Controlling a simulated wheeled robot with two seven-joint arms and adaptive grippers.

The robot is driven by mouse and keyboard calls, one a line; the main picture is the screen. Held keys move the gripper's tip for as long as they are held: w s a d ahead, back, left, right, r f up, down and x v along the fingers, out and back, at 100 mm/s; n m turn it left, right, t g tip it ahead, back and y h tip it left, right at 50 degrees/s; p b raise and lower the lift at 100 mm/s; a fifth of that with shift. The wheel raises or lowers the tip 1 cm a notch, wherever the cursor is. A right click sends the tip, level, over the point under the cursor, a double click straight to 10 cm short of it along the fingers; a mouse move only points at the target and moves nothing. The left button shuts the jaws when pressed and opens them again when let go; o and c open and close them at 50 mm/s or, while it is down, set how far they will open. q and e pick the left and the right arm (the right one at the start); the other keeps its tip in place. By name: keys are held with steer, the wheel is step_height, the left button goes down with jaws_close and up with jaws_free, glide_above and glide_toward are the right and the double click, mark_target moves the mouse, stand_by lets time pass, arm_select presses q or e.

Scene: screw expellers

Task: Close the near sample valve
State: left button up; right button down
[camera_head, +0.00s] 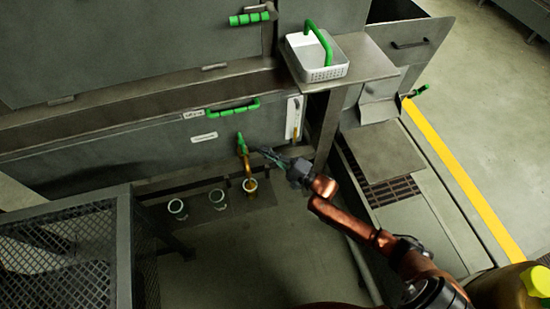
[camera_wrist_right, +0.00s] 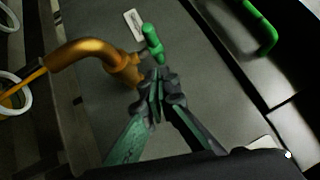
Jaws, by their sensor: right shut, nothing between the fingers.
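The sample valve has a green handle (camera_head: 241,143) and a brass, bent spout (camera_head: 246,165) on the front of the grey machine. In the right wrist view the green handle (camera_wrist_right: 153,42) stands out from the brass body (camera_wrist_right: 95,50), just beyond my fingertips. An amber strand (camera_wrist_right: 18,90) runs from the spout's end toward a white-rimmed cup. My right gripper (camera_head: 264,151) is shut and empty, just right of the valve; its fingertips (camera_wrist_right: 158,80) are close to the handle's base. I cannot tell whether they touch it. My left gripper is not in view.
One cup (camera_head: 250,185) stands under the spout, and two cups (camera_head: 178,208) (camera_head: 218,199) stand to its left. A green bar handle (camera_head: 232,108) is above the valve. A white basket (camera_head: 318,60) sits on the ledge. A mesh-sided frame (camera_head: 60,260) stands at lower left.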

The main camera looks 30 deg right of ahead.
mark_target(242, 145)
steer(key=a, duration=0.1)
steer(key=w+a, duration=0.1)
steer(key=a+r, duration=0.1)
steer(key=a, duration=0.1)
steer(key=shift+w, duration=0.15)
steer(key=shift+r, duration=0.1)
arm_select(q)
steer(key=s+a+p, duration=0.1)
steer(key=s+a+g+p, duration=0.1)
steer(key=p, duration=0.1)
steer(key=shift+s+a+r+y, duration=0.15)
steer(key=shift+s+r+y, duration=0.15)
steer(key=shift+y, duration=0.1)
arm_select(e)
steer(key=shift+a+m+t+h, duration=0.25)
steer(key=shift+m+t+h, duration=0.4)
steer(key=shift+h, duration=0.55)
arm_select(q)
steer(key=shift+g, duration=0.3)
arm_select(e)
steer(key=shift+a, duration=0.1)
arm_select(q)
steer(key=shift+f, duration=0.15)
arm_select(e)
steer(key=shift+m, duration=0.25)
